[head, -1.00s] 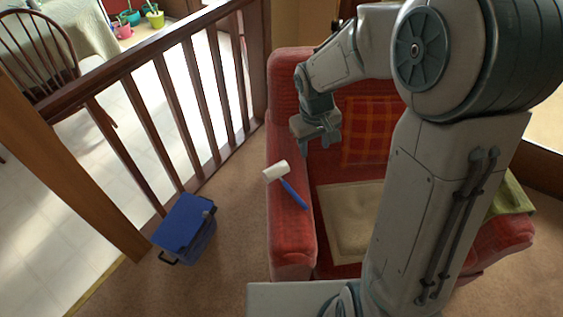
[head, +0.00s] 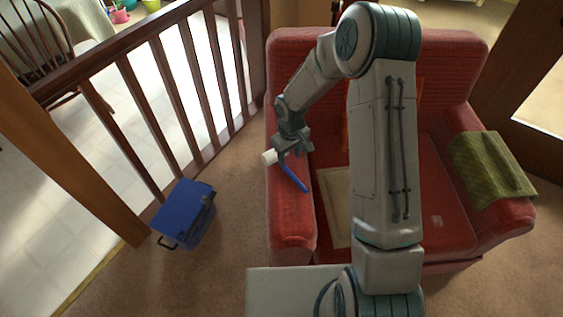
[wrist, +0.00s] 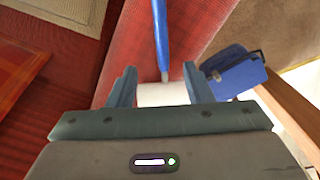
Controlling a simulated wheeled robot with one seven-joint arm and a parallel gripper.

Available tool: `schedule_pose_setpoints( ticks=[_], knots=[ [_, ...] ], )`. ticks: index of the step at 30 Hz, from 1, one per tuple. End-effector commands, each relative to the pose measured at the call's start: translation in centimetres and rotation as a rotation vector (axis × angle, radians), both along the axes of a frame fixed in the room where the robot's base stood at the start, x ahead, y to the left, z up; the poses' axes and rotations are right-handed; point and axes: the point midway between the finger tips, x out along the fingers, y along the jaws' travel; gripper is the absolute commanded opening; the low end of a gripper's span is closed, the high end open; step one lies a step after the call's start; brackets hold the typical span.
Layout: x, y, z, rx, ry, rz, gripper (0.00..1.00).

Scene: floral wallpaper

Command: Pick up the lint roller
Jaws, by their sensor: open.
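The lint roller, with a white roll and a blue handle (head: 294,178), lies on the left armrest of the red armchair (head: 290,228). In the head view my gripper (head: 294,152) is over the armrest at the roll end, covering part of the roll. In the wrist view my gripper (wrist: 161,85) is open, with one finger on either side of the white roll (wrist: 163,94). The blue handle (wrist: 161,35) points away from the gripper, up the picture. I cannot tell whether the fingers touch the roll.
A blue box (head: 185,214) stands on the carpet left of the armchair, beside the wooden railing (head: 150,110). A green cloth (head: 492,168) hangs over the right armrest. A beige square cushion or mat (head: 335,205) lies on the seat.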

Motion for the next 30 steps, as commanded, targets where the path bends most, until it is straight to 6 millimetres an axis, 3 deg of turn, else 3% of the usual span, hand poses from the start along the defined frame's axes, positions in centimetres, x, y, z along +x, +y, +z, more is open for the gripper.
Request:
schedule_pose_setpoints(
  ticks=[7,16,25,26,30],
  knots=[
    [0.0,0.1,-1.8,0.000,0.002,0.000,0.46],
    [0.0,0.5,-5.6,-0.001,0.001,-0.002,0.46],
    [0.1,0.5,-6.1,0.001,-0.001,-0.002,0.46],
    [0.1,0.5,-6.1,0.001,-0.001,-0.002,0.40],
    [0.1,0.5,-6.1,0.001,-0.001,-0.002,0.01]
  ],
)
